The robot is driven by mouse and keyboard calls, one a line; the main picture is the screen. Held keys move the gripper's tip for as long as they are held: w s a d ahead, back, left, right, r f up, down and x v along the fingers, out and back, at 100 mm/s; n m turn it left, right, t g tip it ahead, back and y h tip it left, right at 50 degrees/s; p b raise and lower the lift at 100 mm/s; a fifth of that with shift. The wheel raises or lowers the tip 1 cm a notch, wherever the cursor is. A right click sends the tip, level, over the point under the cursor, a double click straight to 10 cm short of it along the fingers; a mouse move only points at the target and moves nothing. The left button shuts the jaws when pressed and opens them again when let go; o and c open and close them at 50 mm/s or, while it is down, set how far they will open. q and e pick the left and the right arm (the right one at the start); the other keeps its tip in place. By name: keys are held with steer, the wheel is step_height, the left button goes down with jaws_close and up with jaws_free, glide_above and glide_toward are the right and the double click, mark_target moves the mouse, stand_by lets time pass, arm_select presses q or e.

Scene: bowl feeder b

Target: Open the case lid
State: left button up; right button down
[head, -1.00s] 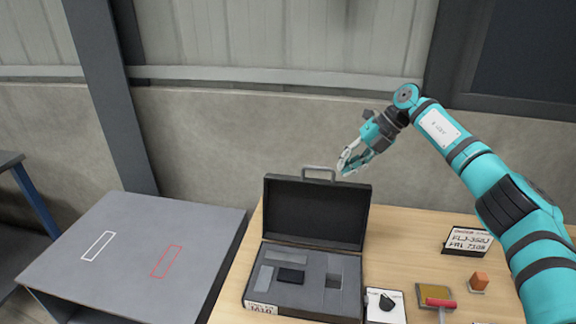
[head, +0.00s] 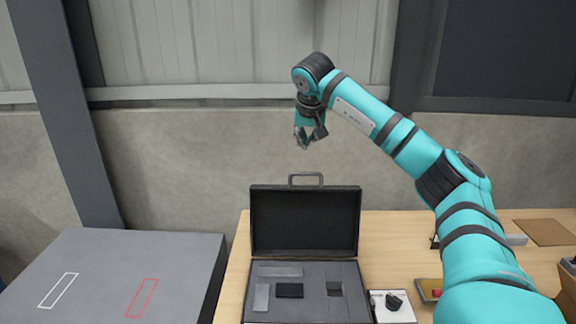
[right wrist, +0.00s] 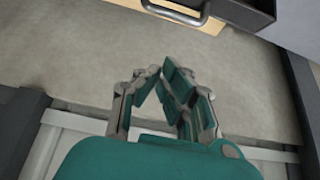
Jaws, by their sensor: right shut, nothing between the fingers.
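The case is open on the wooden table in the head view. Its dark lid (head: 304,222) stands upright at the back, with a grey handle (head: 306,178) on its top edge. The case base (head: 262,273) holds grey foam with several cutouts and a small black block (head: 289,290). My right gripper (head: 302,146) is shut and empty above the lid, apart from the handle. In the right wrist view the gripper (right wrist: 160,72) points towards the wall, with the handle (right wrist: 180,12) near the top edge. My left gripper is out of view.
Right of the case lies a white card with a dark object (head: 393,301) on it. A grey side table (head: 190,260) with white and red outlines stands at left. My right arm covers much of the table's right part. The concrete wall (head: 180,150) is behind.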

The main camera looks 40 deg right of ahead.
step_height(320, 180, down, 8)
steer(key=w+d+p, duration=0.1)
steer(key=p, duration=0.1)
steer(key=shift+d, duration=0.15)
stand_by(0.4)
